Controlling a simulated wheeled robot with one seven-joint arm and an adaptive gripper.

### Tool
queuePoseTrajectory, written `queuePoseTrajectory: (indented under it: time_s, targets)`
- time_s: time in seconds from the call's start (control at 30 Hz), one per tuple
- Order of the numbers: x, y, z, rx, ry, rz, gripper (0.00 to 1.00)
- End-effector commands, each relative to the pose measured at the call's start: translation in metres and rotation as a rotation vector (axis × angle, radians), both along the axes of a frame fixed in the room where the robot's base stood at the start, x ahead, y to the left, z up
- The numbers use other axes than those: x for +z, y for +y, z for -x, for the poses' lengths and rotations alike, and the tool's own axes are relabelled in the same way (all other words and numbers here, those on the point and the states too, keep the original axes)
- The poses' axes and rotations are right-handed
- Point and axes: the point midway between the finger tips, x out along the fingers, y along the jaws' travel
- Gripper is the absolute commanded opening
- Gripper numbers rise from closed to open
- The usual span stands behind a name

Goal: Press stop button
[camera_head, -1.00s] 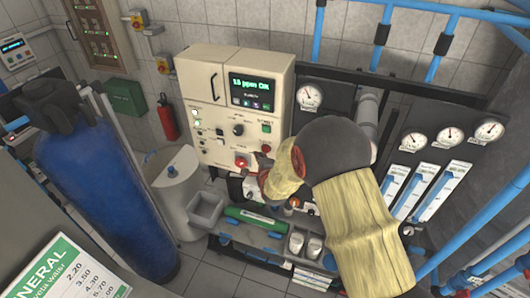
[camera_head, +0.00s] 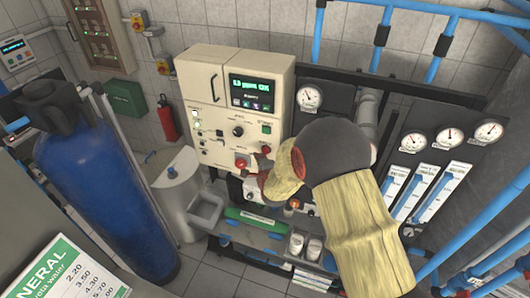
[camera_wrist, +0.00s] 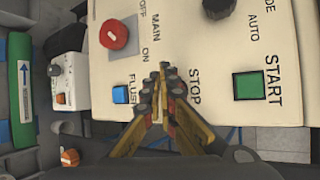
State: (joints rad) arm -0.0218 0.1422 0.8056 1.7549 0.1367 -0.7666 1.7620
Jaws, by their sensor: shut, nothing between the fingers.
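The cream control panel (camera_head: 212,85) stands behind my arm. Its red stop button (camera_head: 266,149) shows below the green START button (camera_head: 266,129). In the wrist view the STOP label (camera_wrist: 195,87) is right beside my gripper (camera_wrist: 165,72). The fingers are shut and empty, with the tips at the panel face over the stop button's place. They hide the button there, so contact cannot be seen directly. The green START button (camera_wrist: 249,85) is to their right. The panel display (camera_head: 250,92) shows green text, with a reading near zero ppm.
The red main switch (camera_wrist: 114,34) and blue FLUSH button (camera_wrist: 120,94) are close left of my fingers. A black knob (camera_wrist: 217,6) is above. Gauges (camera_head: 310,96) and blue pipes (camera_head: 440,45) stand right of the panel. A blue tank (camera_head: 105,185) stands at left.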

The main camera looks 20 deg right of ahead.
Motion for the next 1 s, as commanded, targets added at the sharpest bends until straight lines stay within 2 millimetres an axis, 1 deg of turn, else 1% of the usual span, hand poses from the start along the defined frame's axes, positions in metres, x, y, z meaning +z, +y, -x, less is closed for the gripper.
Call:
queuePoseTrajectory:
  time_s: [0.3, 0.63, 1.0]
  targets:
    - [-0.0001, -0.0004, -0.0006, 0.0, -0.001, 0.0, 0.0]
    - [-0.0009, -0.0046, -0.0063, 0.0, 0.0, 0.0, 0.0]
    - [0.0006, -0.0051, -0.0067, 0.0, 0.0, 0.0, 0.0]
